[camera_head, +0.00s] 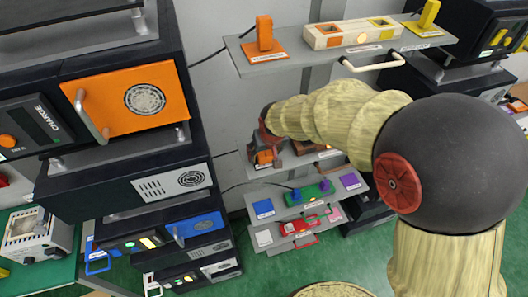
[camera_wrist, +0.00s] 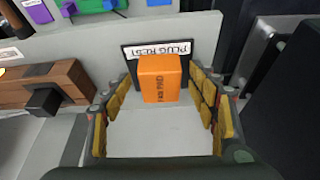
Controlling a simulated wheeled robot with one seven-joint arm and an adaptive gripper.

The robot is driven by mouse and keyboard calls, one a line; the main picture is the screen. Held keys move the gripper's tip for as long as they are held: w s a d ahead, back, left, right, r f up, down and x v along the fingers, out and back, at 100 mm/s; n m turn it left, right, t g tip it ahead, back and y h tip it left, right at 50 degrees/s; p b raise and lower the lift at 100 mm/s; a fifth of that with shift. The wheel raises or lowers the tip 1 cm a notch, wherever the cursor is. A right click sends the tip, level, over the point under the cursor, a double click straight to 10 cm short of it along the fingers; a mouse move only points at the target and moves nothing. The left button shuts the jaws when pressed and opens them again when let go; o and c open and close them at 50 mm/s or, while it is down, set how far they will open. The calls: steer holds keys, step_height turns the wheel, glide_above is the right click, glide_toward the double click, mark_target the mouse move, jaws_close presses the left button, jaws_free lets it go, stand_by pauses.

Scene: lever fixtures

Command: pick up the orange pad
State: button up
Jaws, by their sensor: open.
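My gripper (camera_wrist: 162,92) is open, with a yellow-padded finger on each side of the block. There is a gap on both sides, wider on the right, and the fingers do not appear to touch it. In the head view the orange block (camera_head: 264,157) shows small on the middle shelf, partly hidden by my gripper (camera_head: 267,146).
A wooden block with a black knob (camera_wrist: 44,101) sits close left of my gripper. A dark cabinet (camera_wrist: 290,95) stands at right. In the head view, an upper shelf (camera_head: 275,65) with an orange fixture and a lower shelf (camera_head: 275,213) with coloured pads flank the middle one.

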steer(key=shift+c, duration=1.3)
steer(key=c, duration=0.8)
